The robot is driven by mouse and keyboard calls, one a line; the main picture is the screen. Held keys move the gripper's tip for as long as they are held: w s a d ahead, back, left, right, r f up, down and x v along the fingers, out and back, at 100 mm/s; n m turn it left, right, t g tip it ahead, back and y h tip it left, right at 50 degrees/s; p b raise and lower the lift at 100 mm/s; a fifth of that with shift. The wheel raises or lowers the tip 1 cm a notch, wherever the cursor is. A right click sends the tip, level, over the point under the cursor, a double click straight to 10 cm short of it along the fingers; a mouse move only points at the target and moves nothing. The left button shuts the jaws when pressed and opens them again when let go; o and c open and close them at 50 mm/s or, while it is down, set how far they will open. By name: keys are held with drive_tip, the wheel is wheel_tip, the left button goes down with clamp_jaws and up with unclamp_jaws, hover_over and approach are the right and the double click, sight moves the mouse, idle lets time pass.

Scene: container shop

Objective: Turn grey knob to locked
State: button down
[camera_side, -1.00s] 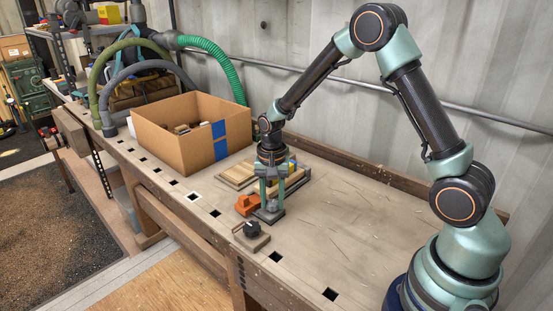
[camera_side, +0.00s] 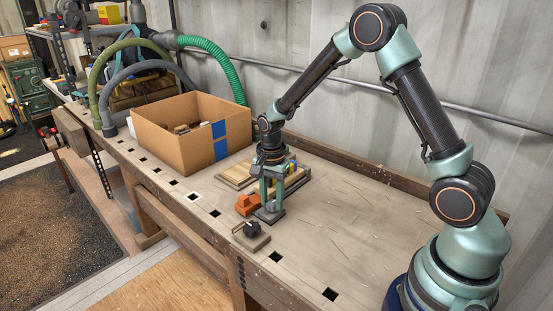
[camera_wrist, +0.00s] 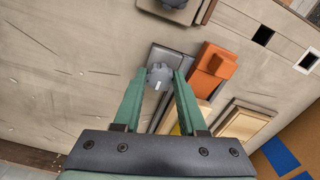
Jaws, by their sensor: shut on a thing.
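The grey knob (camera_wrist: 160,76) sits on a small grey base plate (camera_wrist: 163,55), with a pale mark line on its top. In the wrist view my gripper (camera_wrist: 162,80) points at it, and its two green fingers are shut on the knob's sides. In the side view my gripper (camera_side: 270,203) reaches straight down to the grey base plate (camera_side: 268,216), and its fingers mostly hide the knob. I cannot read any locked marking.
An orange block-like part (camera_side: 247,204) lies close beside the base plate. A black knob on a wooden block (camera_side: 252,231) stands nearer the bench edge. Wooden pieces (camera_side: 238,177) lie behind, near an open cardboard box (camera_side: 180,150). The bench to the right is clear.

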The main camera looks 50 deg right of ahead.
sight(273, 203)
drive_tip(key=shift+c, duration=2.3)
unclamp_jaws()
wheel_tip(273, 203, up, 12)
drive_tip(key=shift+r, duration=0.1)
drive_tip(key=s+a+r+n+t, duration=0.2)
drive_tip(key=s+r+n+t, duration=0.3)
drive_tip(key=s+r+n, duration=0.4)
drive_tip(key=s+n, duration=0.5)
drive_tip(key=n, duration=0.1)
drive_tip(key=shift+a+t, duration=0.3)
drive_tip(key=shift+a, duration=0.05)
